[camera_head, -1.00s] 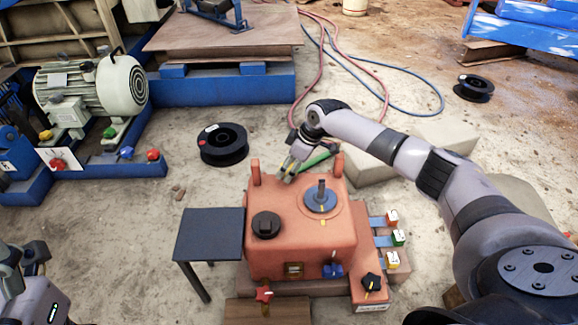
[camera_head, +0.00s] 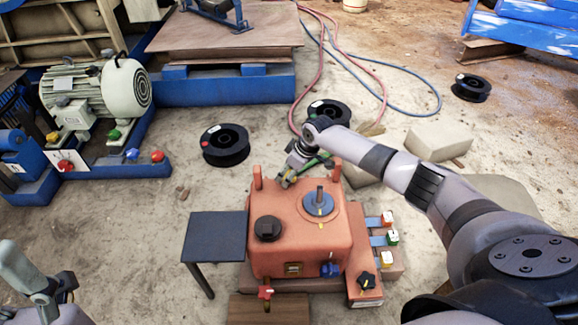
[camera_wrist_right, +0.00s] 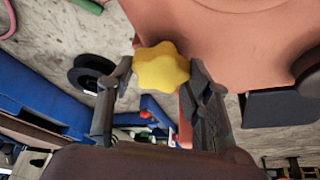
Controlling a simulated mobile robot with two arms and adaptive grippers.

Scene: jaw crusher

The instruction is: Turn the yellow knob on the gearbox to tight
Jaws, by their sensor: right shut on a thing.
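The orange gearbox (camera_head: 300,240) stands on the floor in the middle of the head view. The yellow star-shaped knob (camera_wrist_right: 162,68) shows in the right wrist view, against the gearbox's orange side. My right gripper (camera_wrist_right: 162,78) is shut on this knob, with one finger on each side of it. In the head view my right gripper (camera_head: 287,180) reaches down behind the gearbox's back edge, and the knob is hidden there. Part of my left gripper (camera_head: 62,287) shows at the lower left; its jaws are unclear.
A dark side table (camera_head: 215,235) stands left of the gearbox. Black spools (camera_head: 225,145), stone blocks (camera_head: 438,142) and hoses lie behind. Coloured switches (camera_head: 390,238) line the right side.

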